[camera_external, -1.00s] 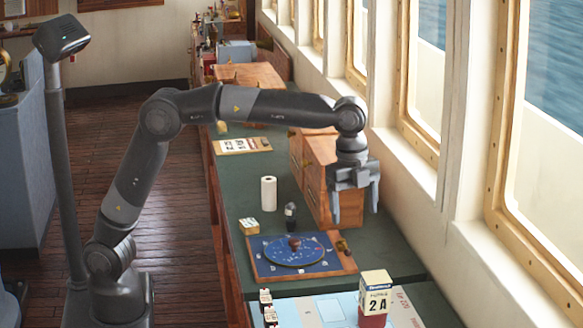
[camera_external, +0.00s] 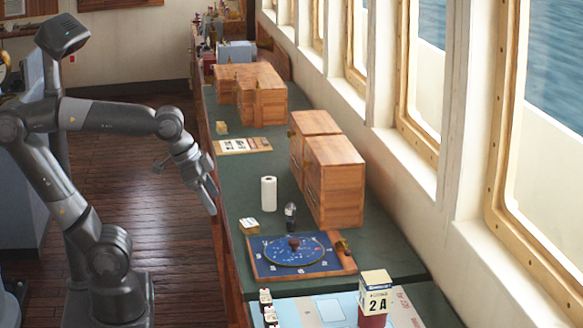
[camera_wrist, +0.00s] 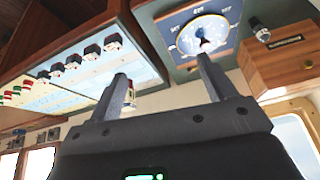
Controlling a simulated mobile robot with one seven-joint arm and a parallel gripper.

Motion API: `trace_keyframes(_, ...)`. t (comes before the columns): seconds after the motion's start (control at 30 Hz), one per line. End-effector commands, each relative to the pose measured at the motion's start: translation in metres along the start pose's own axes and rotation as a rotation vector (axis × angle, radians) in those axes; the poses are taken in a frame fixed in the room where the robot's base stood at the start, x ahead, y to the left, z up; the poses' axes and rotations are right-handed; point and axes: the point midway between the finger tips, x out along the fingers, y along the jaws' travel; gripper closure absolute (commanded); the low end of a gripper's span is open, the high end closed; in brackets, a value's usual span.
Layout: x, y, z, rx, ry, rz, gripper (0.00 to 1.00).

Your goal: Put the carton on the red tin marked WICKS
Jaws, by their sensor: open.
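My gripper (camera_external: 211,196) is open and empty, pointing down past the counter's left edge, far to the left of the carton.
A blue dial board (camera_external: 330,265) lies behind the carton. A white roll (camera_external: 269,193), a dark bottle (camera_external: 290,217) and a small cream box (camera_external: 249,227) stand beyond it. Wooden cabinets (camera_external: 335,185) line the window side.

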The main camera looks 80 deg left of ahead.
Motion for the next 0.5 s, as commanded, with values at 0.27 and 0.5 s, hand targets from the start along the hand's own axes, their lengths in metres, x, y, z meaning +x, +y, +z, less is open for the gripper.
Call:
trace_keyframes(0.27,0.011,-0.004,0.042,-0.123,0.040,-0.023,0.24)
trace_keyframes(0.5,0.011,-0.004,0.043,-0.127,0.040,-0.024,0.24)
